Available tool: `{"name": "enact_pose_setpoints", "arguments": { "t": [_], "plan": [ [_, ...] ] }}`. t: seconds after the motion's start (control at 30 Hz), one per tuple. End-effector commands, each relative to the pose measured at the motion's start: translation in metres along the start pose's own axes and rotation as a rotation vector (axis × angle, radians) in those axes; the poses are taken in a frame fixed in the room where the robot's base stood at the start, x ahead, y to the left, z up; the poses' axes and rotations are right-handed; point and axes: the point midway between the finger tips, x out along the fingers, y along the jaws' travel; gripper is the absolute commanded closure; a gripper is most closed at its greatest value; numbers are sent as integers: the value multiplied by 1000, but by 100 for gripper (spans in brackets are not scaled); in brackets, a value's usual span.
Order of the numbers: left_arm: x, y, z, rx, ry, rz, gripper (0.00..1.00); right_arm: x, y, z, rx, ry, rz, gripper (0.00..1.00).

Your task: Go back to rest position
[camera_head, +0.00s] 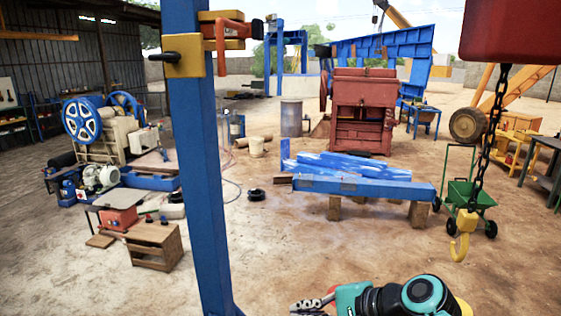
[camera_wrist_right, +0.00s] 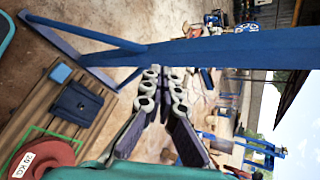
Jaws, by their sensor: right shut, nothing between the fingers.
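My right arm comes in at the bottom of the head view, teal and black. Its gripper (camera_head: 314,304) points left over bare ground and is partly cut off by the lower edge. In the right wrist view the gripper (camera_wrist_right: 162,88) has its two fingers close together, with nothing held between them. A blue post (camera_wrist_right: 220,49) crosses the wrist view behind the fingertips; I cannot tell how far off it is. The blue post (camera_head: 205,170) also stands upright left of centre in the head view. My left gripper is in neither view.
A blue beam (camera_head: 365,186) rests on wooden blocks. A wooden pallet (camera_wrist_right: 55,92) and a red 20 KG weight (camera_wrist_right: 45,158) show at the wrist view's left.

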Motion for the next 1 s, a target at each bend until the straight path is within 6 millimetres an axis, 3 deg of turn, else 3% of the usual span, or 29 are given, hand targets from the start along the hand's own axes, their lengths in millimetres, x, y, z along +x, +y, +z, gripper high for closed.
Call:
{"name": "enact_pose_setpoints", "arguments": {
  "t": [0.03, 0.2, 0.3, 0.4, 0.5, 0.6, 1.0],
  "plan": [
    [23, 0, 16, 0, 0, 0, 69, 19, 47, -20, -116, 62, 48, 100],
    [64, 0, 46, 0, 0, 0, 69, 45, 166, -83, -569, 265, 255, 100],
    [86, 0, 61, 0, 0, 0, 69, 52, 223, -119, -833, 356, 392, 100],
    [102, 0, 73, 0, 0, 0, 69, 54, 265, -147, -1053, 417, 517, 100],
    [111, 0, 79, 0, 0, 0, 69, 53, 288, -165, -1202, 452, 608, 100],
    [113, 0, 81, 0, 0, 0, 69, 50, 296, -172, -1272, 465, 654, 100],
    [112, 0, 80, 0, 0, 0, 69, 48, 295, -173, -1285, 468, 663, 100]
  ]
}}
